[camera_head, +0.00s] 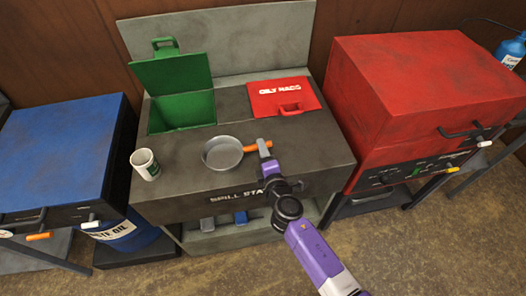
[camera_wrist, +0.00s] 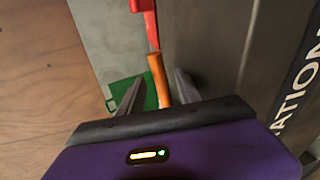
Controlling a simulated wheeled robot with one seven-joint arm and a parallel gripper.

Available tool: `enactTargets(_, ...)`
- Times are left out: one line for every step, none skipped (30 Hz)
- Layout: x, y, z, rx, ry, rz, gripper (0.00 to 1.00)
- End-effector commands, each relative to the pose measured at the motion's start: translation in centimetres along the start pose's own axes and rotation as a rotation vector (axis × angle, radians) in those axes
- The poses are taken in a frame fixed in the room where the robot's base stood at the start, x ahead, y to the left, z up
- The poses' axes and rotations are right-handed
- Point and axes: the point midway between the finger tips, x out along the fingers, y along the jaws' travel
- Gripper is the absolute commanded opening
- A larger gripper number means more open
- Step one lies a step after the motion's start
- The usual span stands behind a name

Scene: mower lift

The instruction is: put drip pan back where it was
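The drip pan is a round grey pan (camera_head: 222,153) with an orange handle (camera_head: 251,148). In the head view it is on the grey spill station top (camera_head: 190,180), left of my gripper (camera_head: 264,147). My gripper is at the handle's right end. In the wrist view the orange handle (camera_wrist: 158,78) shows between the two spread fingers of my gripper (camera_wrist: 158,88), with gaps at its sides. The pan's bowl is hidden in the wrist view. I cannot tell whether the fingers touch the handle.
A white cup (camera_head: 145,165) stands left of the pan. Behind are an open green bin (camera_head: 182,111) and a red oily rags lid (camera_head: 283,97). A blue cabinet (camera_head: 60,145) stands left, a red one (camera_head: 420,85) right. The station's lower shelf holds small items.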

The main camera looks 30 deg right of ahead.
Motion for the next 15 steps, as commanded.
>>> enactTargets(0.0, 0.0, 0.0, 0.0, 0.0, 0.0, 0.41)
enactTargets(0.0, 0.0, 0.0, 0.0, 0.0, 0.0, 0.41)
enactTargets(0.0, 0.0, 0.0, 0.0, 0.0, 0.0, 0.41)
enactTargets(0.0, 0.1, 0.0, 0.0, 0.0, 0.0, 0.41)
enactTargets(0.0, 0.2, 0.0, 0.0, 0.0, 0.0, 0.41)
enactTargets(-0.1, 0.4, 0.1, 0.0, 0.0, 0.0, 0.41)
enactTargets(-0.2, 0.4, 0.0, 0.0, 0.0, 0.0, 0.41)
enactTargets(-0.6, 0.2, 0.0, 0.0, 0.001, -0.001, 0.41)
enactTargets(-1.1, 0.2, 0.0, 0.001, 0.001, -0.001, 0.41)
enactTargets(-1.6, 0.1, 0.0, 0.002, 0.001, -0.002, 0.41)
enactTargets(-2.1, 0.2, 0.0, 0.002, 0.002, -0.001, 0.41)
enactTargets(-2.9, 0.1, 0.0, 0.001, 0.002, -0.002, 0.41)
enactTargets(-3.5, 0.1, 0.0, 0.001, 0.002, -0.001, 0.41)
enactTargets(-4.1, 0.1, 0.0, 0.002, 0.001, -0.002, 0.41)
enactTargets(-5.0, 0.1, 0.0, 0.001, 0.001, -0.002, 0.41)
